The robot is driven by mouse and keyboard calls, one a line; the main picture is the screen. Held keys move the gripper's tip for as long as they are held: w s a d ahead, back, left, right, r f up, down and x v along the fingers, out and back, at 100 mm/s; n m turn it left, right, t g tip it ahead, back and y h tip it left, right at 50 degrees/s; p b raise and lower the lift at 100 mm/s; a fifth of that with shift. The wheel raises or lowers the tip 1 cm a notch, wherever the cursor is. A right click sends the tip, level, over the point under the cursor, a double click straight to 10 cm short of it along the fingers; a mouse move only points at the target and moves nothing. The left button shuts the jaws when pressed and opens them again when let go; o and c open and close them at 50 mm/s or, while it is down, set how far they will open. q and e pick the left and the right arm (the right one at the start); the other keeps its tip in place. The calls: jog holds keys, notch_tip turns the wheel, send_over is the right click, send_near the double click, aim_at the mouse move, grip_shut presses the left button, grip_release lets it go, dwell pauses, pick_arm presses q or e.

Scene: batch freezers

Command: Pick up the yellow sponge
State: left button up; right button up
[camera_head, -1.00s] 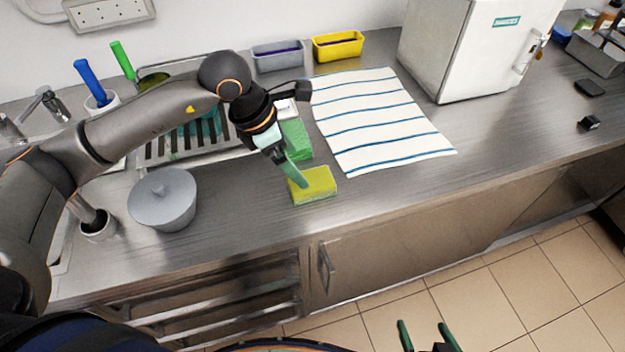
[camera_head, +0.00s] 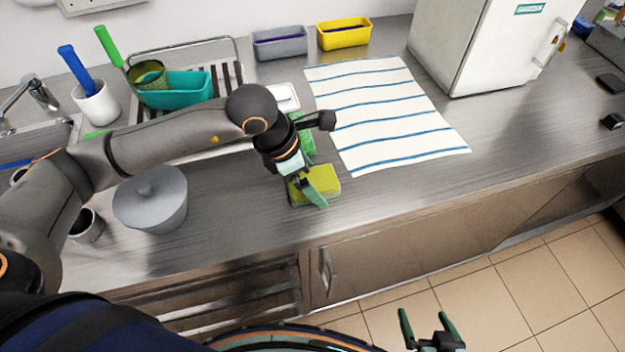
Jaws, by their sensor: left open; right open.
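The yellow sponge (camera_head: 325,180) lies on the steel counter, just in front of a green sponge (camera_head: 307,142). My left gripper (camera_head: 306,192) is open and points down over the yellow sponge, with a green finger in front of its left part. Whether the fingers touch the sponge I cannot tell. The gripper and wrist hide part of both sponges. My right gripper (camera_head: 428,325) is open and empty at the bottom edge, over the floor in front of the counter.
A grey lidded pot (camera_head: 152,200) stands left of the sponges. A striped towel (camera_head: 385,115) lies behind right. A dish rack (camera_head: 228,72), grey bin (camera_head: 280,42), yellow bin (camera_head: 344,33) and white freezer (camera_head: 470,50) stand further back. Counter right of the sponge is clear.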

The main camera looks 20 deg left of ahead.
pick_arm(q)
jog(key=shift+f+b, duration=0.2)
jog(key=shift+b, duration=0.15)
jog(key=c, duration=1.2)
